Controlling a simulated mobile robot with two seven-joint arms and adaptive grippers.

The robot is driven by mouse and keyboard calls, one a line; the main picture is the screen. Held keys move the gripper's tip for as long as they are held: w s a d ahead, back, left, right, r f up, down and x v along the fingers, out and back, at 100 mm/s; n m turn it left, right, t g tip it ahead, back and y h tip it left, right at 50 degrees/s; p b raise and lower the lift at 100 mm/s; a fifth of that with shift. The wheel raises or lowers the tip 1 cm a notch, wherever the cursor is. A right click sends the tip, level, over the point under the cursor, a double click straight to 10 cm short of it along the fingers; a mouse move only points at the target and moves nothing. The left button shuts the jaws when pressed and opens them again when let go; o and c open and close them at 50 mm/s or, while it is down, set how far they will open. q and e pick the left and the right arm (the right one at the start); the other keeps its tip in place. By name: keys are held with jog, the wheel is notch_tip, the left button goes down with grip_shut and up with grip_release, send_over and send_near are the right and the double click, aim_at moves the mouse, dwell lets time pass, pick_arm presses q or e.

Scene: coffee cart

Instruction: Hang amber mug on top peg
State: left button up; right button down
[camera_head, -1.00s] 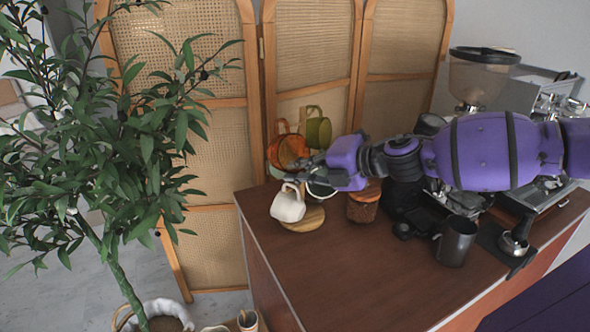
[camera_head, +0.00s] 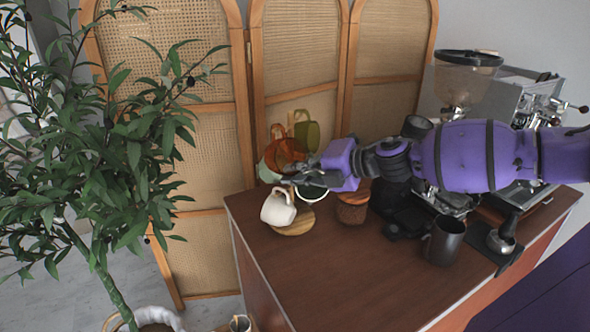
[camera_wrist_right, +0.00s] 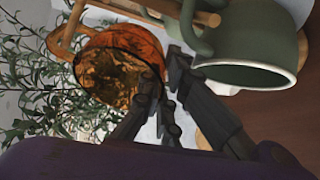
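The amber mug (camera_head: 287,152), translucent orange, is up at the mug stand by the screen. In the right wrist view the amber mug (camera_wrist_right: 118,72) is tilted, its open mouth towards the camera and its handle at upper left near a wooden peg (camera_wrist_right: 77,22). My right gripper (camera_wrist_right: 163,75) has its fingertips close together at the mug's right rim, apparently pinching its wall; the exact contact is hard to see. In the head view the right gripper (camera_head: 290,172) is just below the mug. Whether the handle is around the peg cannot be told. My left gripper is out of view.
An olive mug (camera_head: 307,133) hangs beside the amber one. A dark green mug (camera_wrist_right: 243,50) is close to the right fingers. A cream mug (camera_head: 278,208) is tilted over the round wooden base (camera_head: 297,225). A plant (camera_head: 105,150) stands left; the front counter (camera_head: 340,280) is clear.

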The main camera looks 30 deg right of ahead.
jog(key=c, duration=2.1)
grip_release()
jog(key=shift+o, duration=1.2)
jog(key=v, duration=1.2)
